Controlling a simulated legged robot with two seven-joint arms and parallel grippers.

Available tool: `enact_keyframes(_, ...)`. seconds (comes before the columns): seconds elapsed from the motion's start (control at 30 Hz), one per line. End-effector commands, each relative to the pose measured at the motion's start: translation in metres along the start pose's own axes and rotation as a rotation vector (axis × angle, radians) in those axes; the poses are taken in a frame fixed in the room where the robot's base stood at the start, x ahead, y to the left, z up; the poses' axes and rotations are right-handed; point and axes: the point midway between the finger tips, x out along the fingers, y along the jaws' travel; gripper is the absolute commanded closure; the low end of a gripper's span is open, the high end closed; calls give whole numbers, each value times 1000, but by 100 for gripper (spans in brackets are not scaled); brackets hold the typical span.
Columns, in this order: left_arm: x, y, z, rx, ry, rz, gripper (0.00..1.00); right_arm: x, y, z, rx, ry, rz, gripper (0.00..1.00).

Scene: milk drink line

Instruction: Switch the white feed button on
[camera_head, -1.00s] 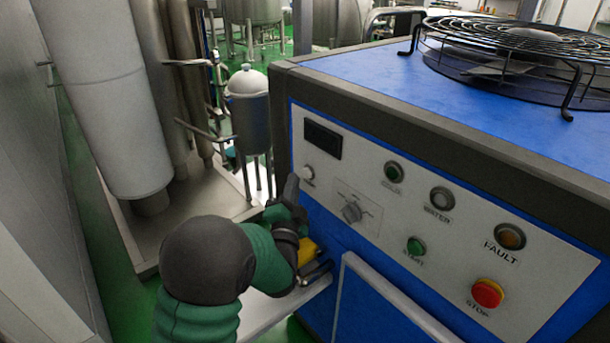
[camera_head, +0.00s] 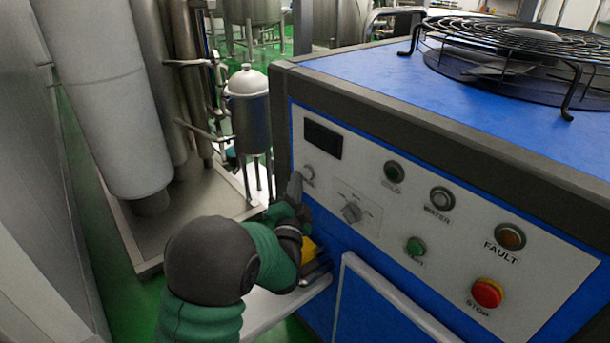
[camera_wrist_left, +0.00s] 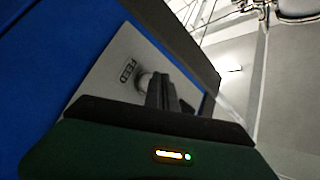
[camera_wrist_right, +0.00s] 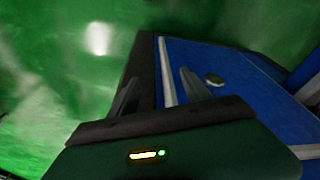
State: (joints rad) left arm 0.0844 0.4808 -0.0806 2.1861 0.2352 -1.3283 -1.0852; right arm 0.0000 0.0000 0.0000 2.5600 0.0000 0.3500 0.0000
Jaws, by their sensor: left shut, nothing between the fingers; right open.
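The white feed button (camera_head: 309,173) is at the left end of the machine's light control panel (camera_head: 352,176). In the left wrist view the feed button (camera_wrist_left: 145,82) shows beside the label FEED, partly hidden by my fingers. My left gripper (camera_head: 294,186) is shut and empty, its tips close to the lower left of the button. I cannot tell whether the tips touch it. In the right wrist view my right gripper (camera_wrist_right: 160,92) is open and empty, over the floor and the blue side of the machine. It is not in the head view.
A fan guard (camera_head: 510,50) sits on the blue top. A steel vessel (camera_head: 249,110) and thick pipes (camera_head: 110,110) stand at the left.

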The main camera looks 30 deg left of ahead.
Motion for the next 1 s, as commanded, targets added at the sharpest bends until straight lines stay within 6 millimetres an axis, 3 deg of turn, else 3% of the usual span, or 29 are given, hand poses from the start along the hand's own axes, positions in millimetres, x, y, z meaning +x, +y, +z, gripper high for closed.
enact_keyframes(1.0, 0, 0, 0, 1, 0, 0, 100, 2, 0, 0, 0, 0, 0, 44)
